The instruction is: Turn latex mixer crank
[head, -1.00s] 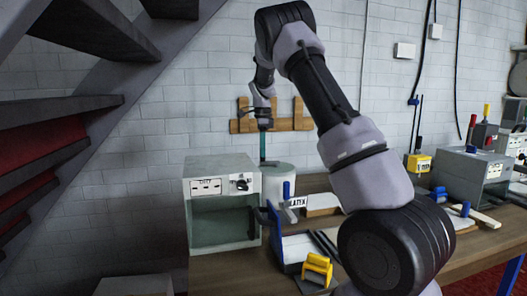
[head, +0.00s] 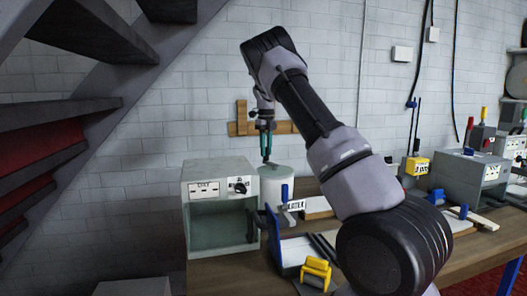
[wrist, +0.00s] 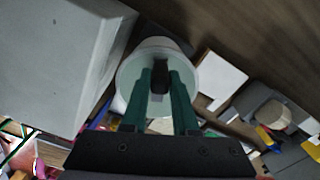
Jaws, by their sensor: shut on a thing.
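The latex mixer is a pale round drum (head: 278,195) with a light lid, standing on the bench just right of the grey oven-like box. My gripper (head: 266,155) points down over the drum's lid, its green fingers closed around the dark upright crank handle (head: 267,161). In the wrist view the drum's round top (wrist: 133,72) lies below my gripper (wrist: 168,80). The dark crank (wrist: 160,70) shows between the two green fingertips. The fingers hide part of the crank and lid.
The grey open-fronted box (head: 220,185) stands close on the left of the drum. A wooden rack (head: 240,125) hangs on the wall behind. Machines stand at the bench's right.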

